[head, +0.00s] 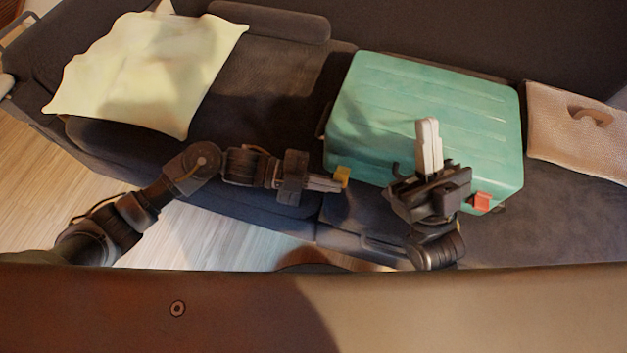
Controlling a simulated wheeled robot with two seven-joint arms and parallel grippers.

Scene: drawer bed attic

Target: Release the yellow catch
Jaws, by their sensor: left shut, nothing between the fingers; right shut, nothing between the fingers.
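A teal suitcase (440,105) lies on the dark sofa. The yellow catch (342,175) is at its front left edge. A red catch (481,202) is at its front right edge. My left gripper (338,185) is shut, with its fingertips right at the yellow catch; I cannot tell whether they touch it. My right gripper (428,126) is shut and empty, its fingers pointing up in front of the suitcase lid. The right arm hides part of the suitcase's front edge, between the two catches. A dark handle shows partly beside the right gripper.
The dark sofa (265,90) carries a pale yellow pillow (150,70) at left and a pinkish woven bag (565,140) with a brown handle at right. Wooden floor (35,130) shows at left.

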